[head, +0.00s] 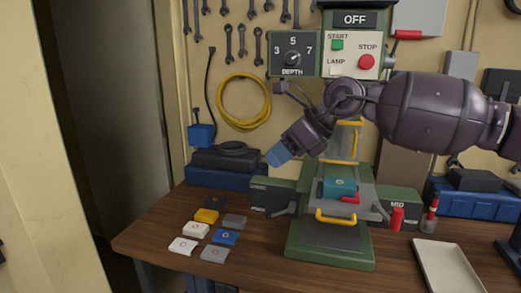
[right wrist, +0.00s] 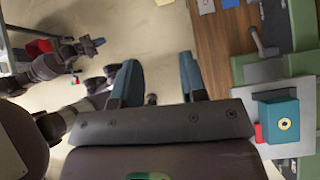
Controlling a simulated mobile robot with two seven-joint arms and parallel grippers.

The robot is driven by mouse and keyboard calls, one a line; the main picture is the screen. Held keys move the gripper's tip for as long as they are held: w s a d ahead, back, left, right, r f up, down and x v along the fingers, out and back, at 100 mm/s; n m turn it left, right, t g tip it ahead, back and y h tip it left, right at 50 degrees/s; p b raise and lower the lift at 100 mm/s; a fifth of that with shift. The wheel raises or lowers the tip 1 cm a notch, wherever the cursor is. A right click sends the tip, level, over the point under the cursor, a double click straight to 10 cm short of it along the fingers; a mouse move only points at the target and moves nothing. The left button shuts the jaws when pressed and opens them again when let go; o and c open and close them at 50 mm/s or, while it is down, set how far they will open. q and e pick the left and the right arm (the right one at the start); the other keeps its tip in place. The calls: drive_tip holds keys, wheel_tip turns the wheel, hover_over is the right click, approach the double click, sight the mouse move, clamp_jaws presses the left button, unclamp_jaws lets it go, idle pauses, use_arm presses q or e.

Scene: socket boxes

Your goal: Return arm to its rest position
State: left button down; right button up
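My right arm reaches in from the right in the head view, above the bench. Its gripper (head: 277,155) points down and left in the air, left of the green press. The right wrist view shows the gripper (right wrist: 160,78) with its two blue fingers apart and nothing between them. A teal socket box (head: 339,187) sits on the press's grey bed; it also shows in the right wrist view (right wrist: 282,122), well right of the fingers. My left gripper is outside the head view. What looks like my left gripper (right wrist: 92,45) is small in the right wrist view; its opening is unclear.
The green press (head: 330,258) has a yellow handle, a red clamp and a control box reading OFF (head: 354,20). Several white, blue, grey, yellow and black pieces lie at the bench's left. An empty-looking tray (head: 447,268) lies at the right. Tools hang on the wall.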

drive_tip(key=s+a+r+m+y, duration=0.4)
drive_tip(key=a+m+y, duration=0.4)
drive_tip(key=y, duration=0.2)
drive_tip(key=w+d+f+m+t+h, duration=0.1)
drive_tip(key=d+f+m+t+h, duration=0.65)
drive_tip(key=f+m, duration=0.7)
drive_tip(key=d+f+m+t+h, duration=0.4)
drive_tip(key=d+f+m+t, duration=0.6)
drive_tip(key=m, duration=0.7)
drive_tip(key=s+d+f+m+g+h, duration=0.2)
drive_tip(key=s+d+f+m, duration=0.1)
drive_tip(key=s+f, duration=0.5)
drive_tip(key=s+d+f+m+g+h, duration=0.3)
drive_tip(key=s+d+f, duration=0.3)
drive_tip(key=s+f, duration=0.3)
drive_tip(key=s+d+f+m+g+h, duration=0.2)
drive_tip(key=s+d+f+m+g, duration=0.1)
drive_tip(key=s+f, duration=0.6)
wheel_tip(320, 180, down, 2)
drive_tip(key=shift+s+d+f, duration=0.15)
drive_tip(key=shift+d, duration=0.65)
